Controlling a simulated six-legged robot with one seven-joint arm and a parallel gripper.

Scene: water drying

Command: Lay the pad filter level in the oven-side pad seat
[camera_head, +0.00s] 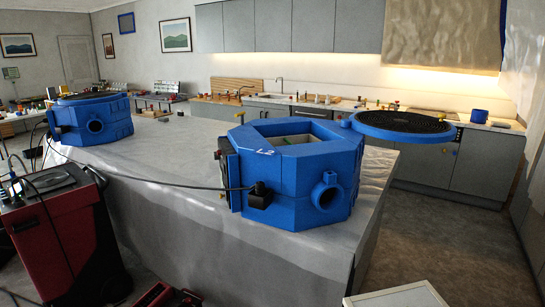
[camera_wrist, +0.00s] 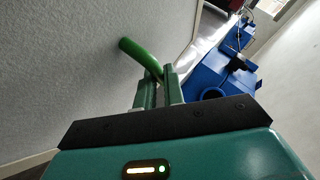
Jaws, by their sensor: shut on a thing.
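In the wrist view my gripper (camera_wrist: 160,80) is shut on a green curved bar (camera_wrist: 140,57). I cannot tell whether this bar is part of the pad filter; nothing more of the held thing shows. In the head view a blue eight-sided housing (camera_head: 298,185) marked L2 stands on the grey-covered table, with a square opening on top. A pale surface (camera_head: 297,145) shows inside the opening. Blue housings (camera_wrist: 210,82) also show at the right of the wrist view, apart from my gripper. My gripper is not in the head view. I cannot pick out the oven-side seat.
A blue ring with dark mesh (camera_head: 405,122) sits right of the open housing. A second blue housing (camera_head: 92,120) with a round top stands at the table's left. A black cable crosses the table (camera_head: 160,150). A red and black machine (camera_head: 62,235) stands front left.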

